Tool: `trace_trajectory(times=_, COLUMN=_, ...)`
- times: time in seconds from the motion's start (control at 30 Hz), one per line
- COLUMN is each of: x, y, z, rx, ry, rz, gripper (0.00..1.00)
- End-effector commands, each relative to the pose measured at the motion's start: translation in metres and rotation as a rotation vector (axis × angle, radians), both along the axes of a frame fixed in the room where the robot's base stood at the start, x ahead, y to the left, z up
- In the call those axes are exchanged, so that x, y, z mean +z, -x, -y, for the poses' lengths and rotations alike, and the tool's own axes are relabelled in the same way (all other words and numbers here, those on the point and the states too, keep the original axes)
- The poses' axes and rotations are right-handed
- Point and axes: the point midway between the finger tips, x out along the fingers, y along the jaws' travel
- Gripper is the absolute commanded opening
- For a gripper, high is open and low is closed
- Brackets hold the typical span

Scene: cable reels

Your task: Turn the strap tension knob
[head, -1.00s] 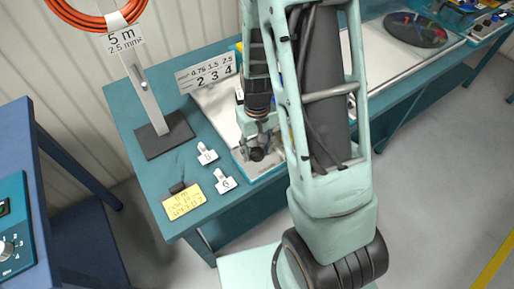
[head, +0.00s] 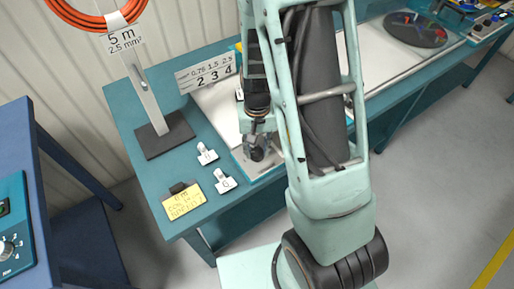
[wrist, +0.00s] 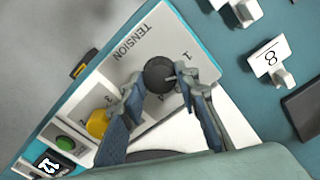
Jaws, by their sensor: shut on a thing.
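The strap tension knob (wrist: 157,72) is dark and round. It sits on a pale panel (wrist: 118,66) marked TENSION, with numbers around the knob, 1 and 3 among them. My gripper (wrist: 161,80) is shut on the knob, one finger at each side of it in the wrist view. In the head view the dark knob (head: 256,154) shows just below my gripper (head: 258,143), near the bench's front edge. A thin mark shows on the knob's top, but I cannot tell exactly which number it points to.
A yellow knob (wrist: 97,123), a green button (wrist: 65,143) and a small display (wrist: 46,163) share the panel. White number tags (head: 224,181), a yellow note (head: 184,201) and a reel stand (head: 165,136) are on the teal bench (head: 135,112) to the left.

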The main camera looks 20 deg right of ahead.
Motion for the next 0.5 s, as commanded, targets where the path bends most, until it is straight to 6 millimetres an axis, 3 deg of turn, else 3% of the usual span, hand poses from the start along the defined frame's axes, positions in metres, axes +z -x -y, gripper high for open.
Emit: trace_trajectory(times=0.5, x=0.0006, y=-0.0002, z=0.0001, rx=-0.337, ry=0.0, rz=0.0, gripper=0.04)
